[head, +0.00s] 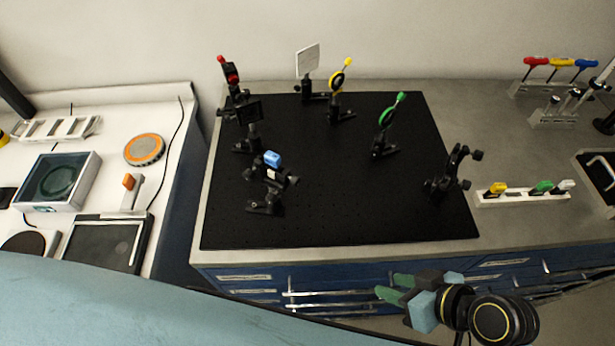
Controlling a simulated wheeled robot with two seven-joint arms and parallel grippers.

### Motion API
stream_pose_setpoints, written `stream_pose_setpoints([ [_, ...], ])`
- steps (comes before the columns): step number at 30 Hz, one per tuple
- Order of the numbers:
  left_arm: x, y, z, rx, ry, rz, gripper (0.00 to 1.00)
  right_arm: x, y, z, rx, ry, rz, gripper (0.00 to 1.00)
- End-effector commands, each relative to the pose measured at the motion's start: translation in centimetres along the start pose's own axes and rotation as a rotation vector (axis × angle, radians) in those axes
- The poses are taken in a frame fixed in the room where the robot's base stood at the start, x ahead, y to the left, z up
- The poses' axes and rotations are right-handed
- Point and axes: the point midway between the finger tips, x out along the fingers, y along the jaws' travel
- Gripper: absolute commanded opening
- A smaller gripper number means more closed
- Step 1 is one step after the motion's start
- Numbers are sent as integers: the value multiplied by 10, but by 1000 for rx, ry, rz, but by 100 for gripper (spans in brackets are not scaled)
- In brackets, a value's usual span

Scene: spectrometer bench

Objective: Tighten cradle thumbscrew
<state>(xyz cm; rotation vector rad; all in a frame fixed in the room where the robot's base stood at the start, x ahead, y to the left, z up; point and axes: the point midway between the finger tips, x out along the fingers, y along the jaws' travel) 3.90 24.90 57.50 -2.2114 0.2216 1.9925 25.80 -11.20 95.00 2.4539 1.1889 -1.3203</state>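A black mount with round dark knobs (453,172) stands upright at the right side of the black breadboard (330,220). It looks like a cradle, but I cannot tell which knob is its thumbscrew or how tight it is. A second mount with a blue top (272,158) stands at the left front of the board. My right gripper (393,287), with green fingers, is in front of the bench by the blue drawers, below and left of the knobbed mount. Its fingers are apart and nothing shows between them. My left gripper is not in view.
Mounts with red (231,73), yellow (340,82) and green (389,118) parts, and a white card (307,59), stand on the board. A white strip with coloured pieces (522,196) lies to the right. The board's front middle is clear.

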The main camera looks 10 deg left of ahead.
Motion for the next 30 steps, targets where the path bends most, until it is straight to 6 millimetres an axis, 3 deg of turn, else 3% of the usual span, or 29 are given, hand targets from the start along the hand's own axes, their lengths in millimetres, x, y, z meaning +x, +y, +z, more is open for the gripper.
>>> stream_pose_setpoints([
  [7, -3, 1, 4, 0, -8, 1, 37, -15, -36, -66, -231, 301, -216, 37],
  [13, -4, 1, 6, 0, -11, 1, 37, -37, -49, -117, -364, 609, -317, 37],
  [22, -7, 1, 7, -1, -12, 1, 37, -54, -52, -147, -411, 798, -336, 37],
  [30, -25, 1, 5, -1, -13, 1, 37, -28, -72, -177, -407, 802, -336, 37],
])
